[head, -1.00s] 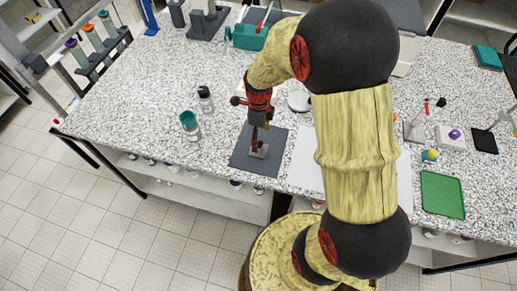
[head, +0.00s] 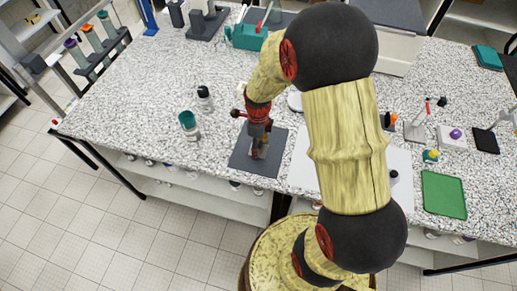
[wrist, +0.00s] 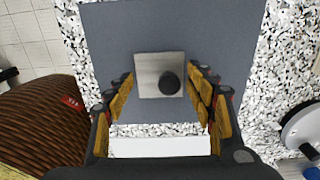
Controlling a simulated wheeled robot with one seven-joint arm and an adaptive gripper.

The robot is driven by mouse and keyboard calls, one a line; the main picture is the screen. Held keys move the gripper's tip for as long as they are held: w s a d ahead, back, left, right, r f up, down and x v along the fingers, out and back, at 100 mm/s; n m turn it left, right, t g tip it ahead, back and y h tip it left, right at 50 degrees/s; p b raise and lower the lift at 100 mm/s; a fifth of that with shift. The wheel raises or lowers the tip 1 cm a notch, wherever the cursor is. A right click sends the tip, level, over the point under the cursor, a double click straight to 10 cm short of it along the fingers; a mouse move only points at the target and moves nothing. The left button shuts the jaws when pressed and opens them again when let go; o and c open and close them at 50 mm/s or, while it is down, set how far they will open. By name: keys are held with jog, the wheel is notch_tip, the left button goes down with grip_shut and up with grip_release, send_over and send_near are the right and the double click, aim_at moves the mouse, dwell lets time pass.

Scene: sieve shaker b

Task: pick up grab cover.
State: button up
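The cover appears to be the square, light grey metal plate (wrist: 152,80) with a round black knob (wrist: 169,84), seen in the wrist view. It lies on a dark grey mat (wrist: 215,30) on the speckled bench. My gripper (wrist: 162,84) is open, with one finger left and one right of the plate, and a gap shows on each side. In the head view my gripper (head: 258,153) points down over the mat (head: 240,163) and hides most of the plate.
A teal-capped bottle (head: 189,125) and a black-capped bottle (head: 205,98) stand left of the mat. A white sheet (head: 303,165) lies to its right. A green tray (head: 443,194) is farther right. The bench's front edge is close to the mat.

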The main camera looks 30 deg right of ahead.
jog(key=shift+s+f, duration=0.1)
jog(key=c, duration=1)
jog(key=shift+s, duration=0.1)
grip_shut()
